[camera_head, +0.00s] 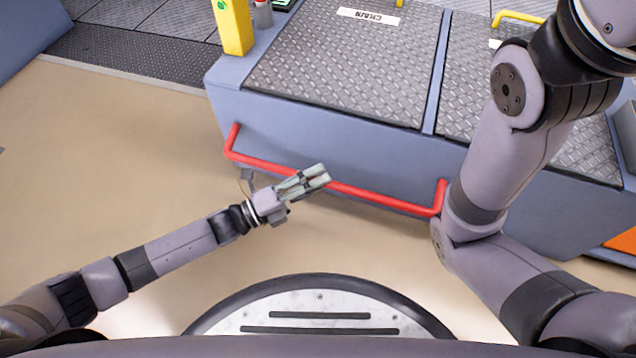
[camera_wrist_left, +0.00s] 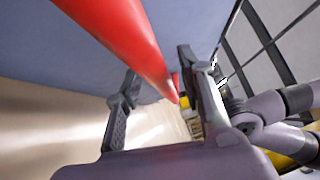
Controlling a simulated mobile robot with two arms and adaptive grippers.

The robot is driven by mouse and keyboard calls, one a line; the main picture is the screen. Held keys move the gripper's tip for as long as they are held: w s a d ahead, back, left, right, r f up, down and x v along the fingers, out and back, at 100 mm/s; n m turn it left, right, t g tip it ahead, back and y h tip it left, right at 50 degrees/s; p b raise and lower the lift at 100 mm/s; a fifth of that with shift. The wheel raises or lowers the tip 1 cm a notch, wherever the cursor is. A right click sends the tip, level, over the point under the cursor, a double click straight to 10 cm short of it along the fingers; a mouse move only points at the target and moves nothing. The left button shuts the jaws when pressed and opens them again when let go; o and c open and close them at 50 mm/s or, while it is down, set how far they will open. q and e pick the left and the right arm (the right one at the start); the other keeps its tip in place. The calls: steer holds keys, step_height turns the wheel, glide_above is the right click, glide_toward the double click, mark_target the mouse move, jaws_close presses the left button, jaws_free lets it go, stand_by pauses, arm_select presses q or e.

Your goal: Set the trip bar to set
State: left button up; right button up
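The red trip bar (camera_head: 385,199) runs along the front of the blue-grey cabinet, bent in to it at both ends. My left gripper (camera_head: 320,174) is at the middle of the bar and covers part of it in the head view. In the left wrist view the bar (camera_wrist_left: 125,40) comes from the upper left and runs into the space between the two spread fingers of the gripper (camera_wrist_left: 158,66). The fingers are open; I cannot tell whether one touches the bar. My right arm shows at the right, but its gripper is out of view.
The cabinet (camera_head: 300,132) has tread-plate lids (camera_head: 340,65) on top, one with a white label. A yellow post (camera_head: 233,25) stands at its back left corner. A yellow handle (camera_head: 518,17) is at the upper right. The beige floor (camera_head: 120,160) at the left is clear.

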arm_select(q)
steer(key=shift+w+d, duration=0.1)
steer(key=shift+d, duration=0.15)
steer(key=shift+c, duration=0.5)
jaws_close()
stand_by(0.4)
